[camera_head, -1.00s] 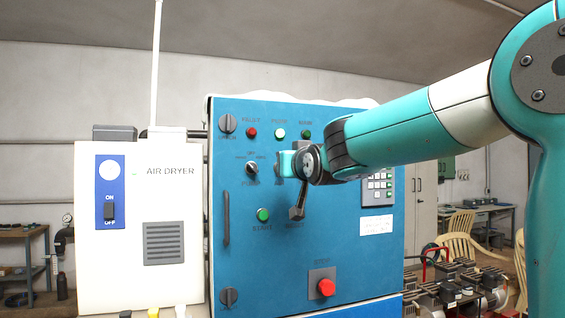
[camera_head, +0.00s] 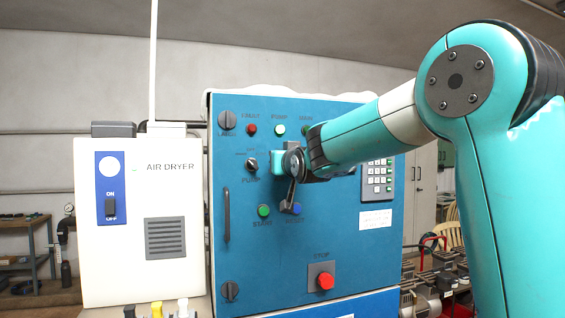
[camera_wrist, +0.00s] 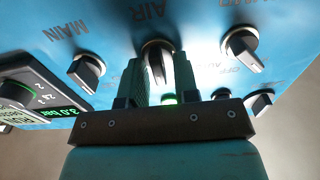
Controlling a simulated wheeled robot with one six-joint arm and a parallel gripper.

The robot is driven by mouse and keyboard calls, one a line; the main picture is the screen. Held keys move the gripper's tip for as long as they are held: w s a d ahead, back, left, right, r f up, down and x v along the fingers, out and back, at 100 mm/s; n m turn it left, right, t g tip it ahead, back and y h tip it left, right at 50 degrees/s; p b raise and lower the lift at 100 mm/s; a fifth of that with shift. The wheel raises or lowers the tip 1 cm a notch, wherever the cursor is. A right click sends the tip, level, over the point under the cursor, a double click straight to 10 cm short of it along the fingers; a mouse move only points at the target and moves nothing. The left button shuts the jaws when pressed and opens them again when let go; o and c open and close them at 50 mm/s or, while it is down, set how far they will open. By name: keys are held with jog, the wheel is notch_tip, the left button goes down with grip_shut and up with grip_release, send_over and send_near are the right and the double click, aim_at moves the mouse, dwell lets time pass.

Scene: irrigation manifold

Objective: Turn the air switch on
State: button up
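The air switch (camera_wrist: 157,47) is a dark round knob with a raised grip, under the letters AIR on the blue panel (camera_head: 345,255). It shows at the top middle of the wrist view. My gripper (camera_wrist: 159,65) faces the panel, with one green finger on each side of the knob's grip. Whether the fingers press on the grip or stand just clear of it cannot be told. In the head view my gripper's body (camera_head: 280,159) is close to the panel and hides the air switch.
The pump knob (camera_head: 251,165) is left of my gripper; the main knob (camera_wrist: 87,70) is on its other side. A green start button (camera_head: 264,210) and blue button (camera_head: 292,208) are below. A red stop button (camera_head: 325,281) is lower. An air dryer (camera_head: 100,260) stands left.

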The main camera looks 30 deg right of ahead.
jog(key=shift+b, duration=0.3)
jog(key=shift+s+d+f+m+b, duration=0.1)
jog(key=shift+d+m+b, duration=0.05)
jog(key=shift+m+b, duration=2.2)
jog(key=shift+d+f+m+b, duration=0.1)
jog(key=shift+d+m+b, duration=0.05)
jog(key=shift+m+b, duration=2.15)
jog(key=shift+r, duration=0.1)
jog(key=o, duration=0.6)
jog(key=shift+s, duration=0.1)
